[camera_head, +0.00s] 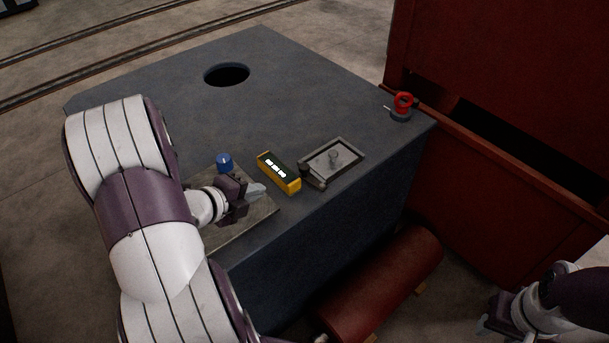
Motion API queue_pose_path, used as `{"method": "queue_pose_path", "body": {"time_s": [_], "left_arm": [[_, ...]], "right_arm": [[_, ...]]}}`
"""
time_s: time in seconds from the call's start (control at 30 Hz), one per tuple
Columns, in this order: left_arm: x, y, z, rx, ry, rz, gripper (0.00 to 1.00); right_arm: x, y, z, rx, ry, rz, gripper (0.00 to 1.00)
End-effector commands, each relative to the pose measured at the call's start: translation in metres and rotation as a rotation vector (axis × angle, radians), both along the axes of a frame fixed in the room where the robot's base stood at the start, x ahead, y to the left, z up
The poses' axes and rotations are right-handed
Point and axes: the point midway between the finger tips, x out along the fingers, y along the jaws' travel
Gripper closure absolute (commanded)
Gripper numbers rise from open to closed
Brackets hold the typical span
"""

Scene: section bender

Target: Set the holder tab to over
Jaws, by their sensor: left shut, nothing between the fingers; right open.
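A grey machine top (160,110) carries several small fittings. A framed rectangular plate (345,150) with a small round knob sits near its front edge. A small dark tab-like piece (314,178) is at the plate's lower left corner; I cannot tell for sure that it is the holder tab, nor which way it is set. My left gripper (262,190) is shut and empty, over a flat plate and left of the yellow box, apart from the dark piece. My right gripper (484,328) is open at the lower right, far from the fittings, partly cut off by the picture's edge.
A yellow box with a lit display (279,172) stands between my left gripper and the framed plate. A blue knob (224,161) is behind the gripper. A red cylinder (385,285) lies below; a red cabinet (500,170) bounds the right.

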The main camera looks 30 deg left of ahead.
Motion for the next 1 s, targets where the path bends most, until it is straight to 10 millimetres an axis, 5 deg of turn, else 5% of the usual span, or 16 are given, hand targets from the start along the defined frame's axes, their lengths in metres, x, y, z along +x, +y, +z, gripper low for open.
{"method": "queue_pose_path", "body": {"time_s": [0.27,0.67,1.0], "left_arm": [[0.016,-0.005,-0.012,-0.003,0.003,-0.004,1.00],[0.088,-0.021,-0.055,-0.002,0.004,-0.002,1.00],[0.123,-0.028,-0.051,-0.002,0.002,0.002,1.00]], "right_arm": [[0.000,0.000,-0.007,0.000,0.000,0.000,0.57],[0.000,0.000,-0.026,0.000,0.000,0.000,0.57],[0.000,0.000,-0.026,0.000,0.000,0.000,0.57]]}}
